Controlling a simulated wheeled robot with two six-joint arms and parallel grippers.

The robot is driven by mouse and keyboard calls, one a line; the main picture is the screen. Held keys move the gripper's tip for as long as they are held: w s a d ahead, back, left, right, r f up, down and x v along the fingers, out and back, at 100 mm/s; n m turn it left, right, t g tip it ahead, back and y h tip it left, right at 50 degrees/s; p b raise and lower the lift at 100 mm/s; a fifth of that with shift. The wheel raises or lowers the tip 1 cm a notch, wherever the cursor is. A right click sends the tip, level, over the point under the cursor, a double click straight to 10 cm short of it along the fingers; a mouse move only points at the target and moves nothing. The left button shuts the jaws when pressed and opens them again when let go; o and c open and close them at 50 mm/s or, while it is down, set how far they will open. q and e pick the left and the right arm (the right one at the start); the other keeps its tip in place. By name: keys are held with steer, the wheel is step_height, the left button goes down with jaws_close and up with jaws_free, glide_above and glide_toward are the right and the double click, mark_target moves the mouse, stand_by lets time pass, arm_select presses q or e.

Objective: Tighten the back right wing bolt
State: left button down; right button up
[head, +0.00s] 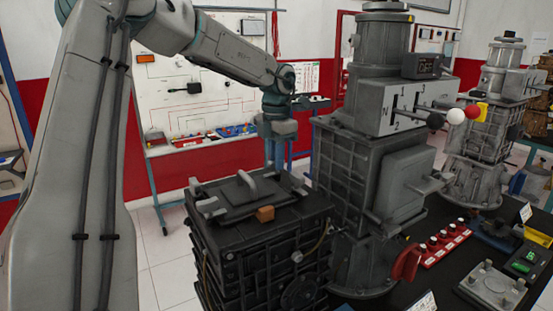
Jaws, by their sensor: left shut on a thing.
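A dark ribbed engine box (262,253) stands at the centre front of the head view. My left gripper (277,164) points straight down over the lid's back right corner, behind and right of the handle. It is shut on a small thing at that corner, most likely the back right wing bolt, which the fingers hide. A light grey fitting (209,207) shows at the lid's left edge. My right gripper is not in view.
A tall grey machine with levers (372,160) stands close to the right of the box and my left gripper. A small orange-brown block (265,213) sits on the lid's front edge.

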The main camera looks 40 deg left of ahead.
arm_select(q)
steer(key=shift+r, duration=0.1)
stand_by(0.4)
steer(key=c, duration=1.4)
jaws_free()
steer(key=shift+r, duration=0.1)
step_height(320, 180, up, 11)
steer(key=p, duration=1)
steer(key=shift+f, duration=0.2)
steer(key=shift+a+f, duration=0.1)
